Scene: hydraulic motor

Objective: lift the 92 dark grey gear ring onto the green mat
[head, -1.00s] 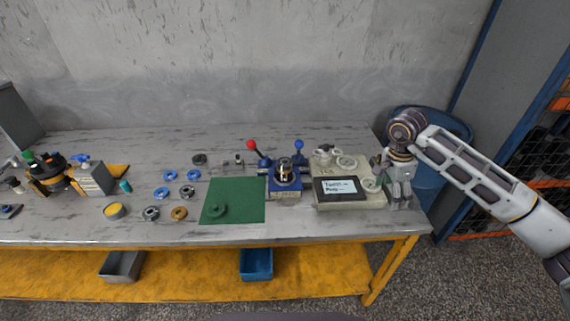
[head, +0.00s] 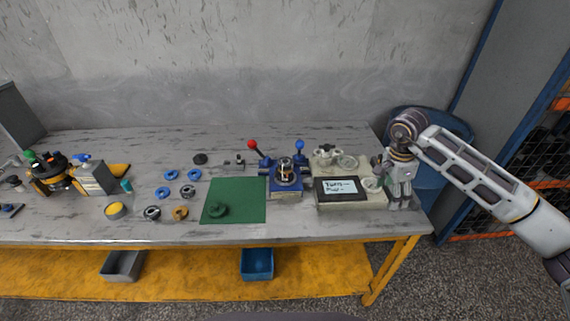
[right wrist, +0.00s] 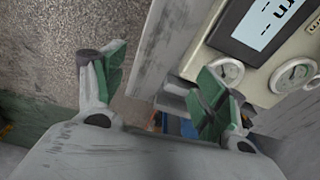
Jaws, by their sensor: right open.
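The green mat (head: 245,190) lies flat on the table, left of the blue fixture. A dark ring (head: 218,210) lies on the mat's front left part. Another dark grey ring (head: 200,159) lies on the bare table behind and left of the mat. Grey metal rings (head: 187,191) and (head: 152,212) lie left of the mat. No number is readable on any ring, so I cannot tell which is the 92. My right gripper (head: 398,204) points down at the table's right end, far from the rings. It is open and empty in the right wrist view (right wrist: 165,72). My left gripper is out of view.
The blue fixture (head: 284,182) with red and blue levers stands right of the mat. A beige device with a screen (head: 342,189) stands between it and my right gripper. Blue rings (head: 171,174) and an orange-brown ring (head: 180,212) lie left of the mat.

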